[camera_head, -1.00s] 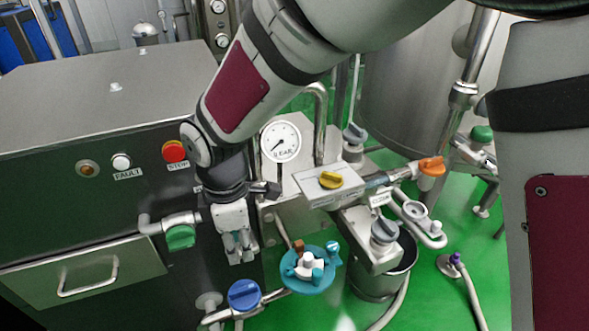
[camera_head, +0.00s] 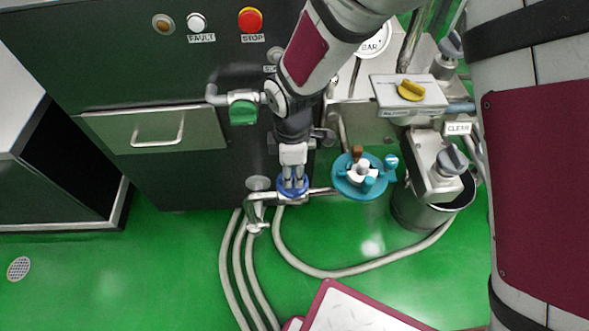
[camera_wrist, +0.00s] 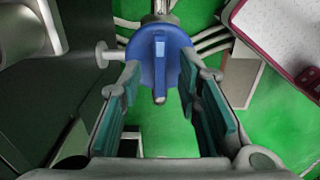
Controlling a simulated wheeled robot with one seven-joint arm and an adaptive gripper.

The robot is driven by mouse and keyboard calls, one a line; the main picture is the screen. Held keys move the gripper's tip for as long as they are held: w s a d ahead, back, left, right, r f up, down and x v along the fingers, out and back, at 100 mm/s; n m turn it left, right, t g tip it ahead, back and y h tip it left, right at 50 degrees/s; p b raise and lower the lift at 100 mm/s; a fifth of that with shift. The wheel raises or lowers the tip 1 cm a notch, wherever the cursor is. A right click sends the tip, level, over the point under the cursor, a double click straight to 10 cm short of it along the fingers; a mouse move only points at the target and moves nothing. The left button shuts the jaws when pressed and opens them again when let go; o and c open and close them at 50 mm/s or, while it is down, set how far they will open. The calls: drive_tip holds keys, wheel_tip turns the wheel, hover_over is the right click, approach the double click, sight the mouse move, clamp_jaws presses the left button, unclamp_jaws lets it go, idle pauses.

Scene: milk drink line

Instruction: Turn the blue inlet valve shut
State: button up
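The blue inlet valve (camera_head: 281,186) is a round blue knob on a steel pipe low at the front of the machine. In the head view my gripper (camera_head: 294,183) is right over it and hides much of the knob. In the wrist view the blue valve (camera_wrist: 146,67) shows its raised grip bar pointing nearly straight up and down the picture. My gripper (camera_wrist: 159,76) is open, with one teal-padded finger on each side of the bar. Gaps show between the bar and both pads. I cannot tell how deep the fingertips reach.
A teal round manifold (camera_head: 349,188) stands close to the right of my gripper. A green valve (camera_head: 243,112) is above left. A steel bucket (camera_head: 408,212) stands farther right.

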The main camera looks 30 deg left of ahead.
drive_tip(key=shift+f, duration=0.8)
drive_tip(key=shift+c, duration=0.2)
clamp_jaws()
